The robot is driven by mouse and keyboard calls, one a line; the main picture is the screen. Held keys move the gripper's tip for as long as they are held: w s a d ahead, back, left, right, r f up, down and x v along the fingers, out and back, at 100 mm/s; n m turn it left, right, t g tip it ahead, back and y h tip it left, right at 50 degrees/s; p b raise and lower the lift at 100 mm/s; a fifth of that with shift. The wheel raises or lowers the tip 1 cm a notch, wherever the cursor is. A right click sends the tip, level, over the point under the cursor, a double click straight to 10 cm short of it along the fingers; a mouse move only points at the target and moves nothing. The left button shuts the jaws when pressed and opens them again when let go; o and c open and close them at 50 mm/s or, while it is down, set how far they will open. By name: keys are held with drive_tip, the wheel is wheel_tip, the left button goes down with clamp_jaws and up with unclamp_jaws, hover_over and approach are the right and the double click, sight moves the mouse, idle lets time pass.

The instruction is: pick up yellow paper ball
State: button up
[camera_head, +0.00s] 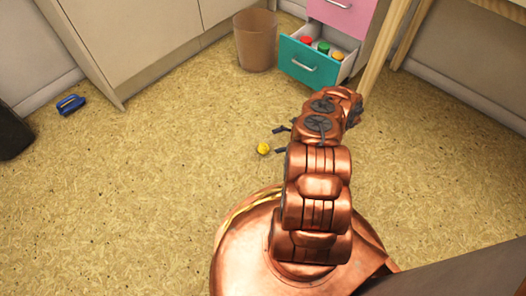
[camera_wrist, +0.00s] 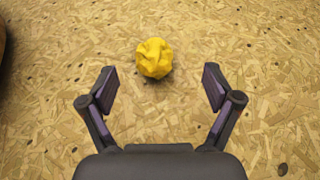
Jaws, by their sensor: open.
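The yellow paper ball (camera_head: 263,149) is a small crumpled ball lying on the floor, just left of my gripper (camera_head: 279,140) in the head view. In the wrist view the ball (camera_wrist: 154,58) is at the upper middle, ahead of my gripper (camera_wrist: 160,88). My gripper is open and empty, its two fingers spread wide. The ball lies beyond the fingertips, slightly left of the midline between them, and nothing touches it. Part of my gripper is hidden behind my arm in the head view.
A brown bin (camera_head: 256,42) stands at the back by the cabinets. Beside it, an open teal drawer (camera_head: 308,66) holds several coloured jars. A blue object (camera_head: 70,104) lies on the floor at the far left. The floor (camera_head: 150,190) around the ball is clear.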

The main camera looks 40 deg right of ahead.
sight(263, 149)
drive_tip(key=shift+s+d+f+m, duration=0.2)
drive_tip(key=shift+s+f, duration=0.1)
drive_tip(key=shift+f, duration=0.25)
drive_tip(key=shift+s+d+f+m, duration=0.15)
drive_tip(key=shift+s+f, duration=0.1)
drive_tip(key=shift+f, duration=0.3)
drive_tip(key=shift+a+f, duration=0.1)
drive_tip(key=shift+f, duration=0.05)
drive_tip(key=shift+b+x, duration=0.6)
drive_tip(key=shift+x, duration=0.4)
drive_tip(key=shift+r+b+x, duration=0.2)
drive_tip(key=shift+b+x, duration=0.55)
drive_tip(key=shift+x, duration=0.6)
drive_tip(key=shift+r+b+x, duration=0.2)
drive_tip(key=shift+b+x, duration=0.55)
drive_tip(key=shift+x, duration=0.55)
drive_tip(key=shift+a, duration=0.2)
drive_tip(key=c, duration=0.8)
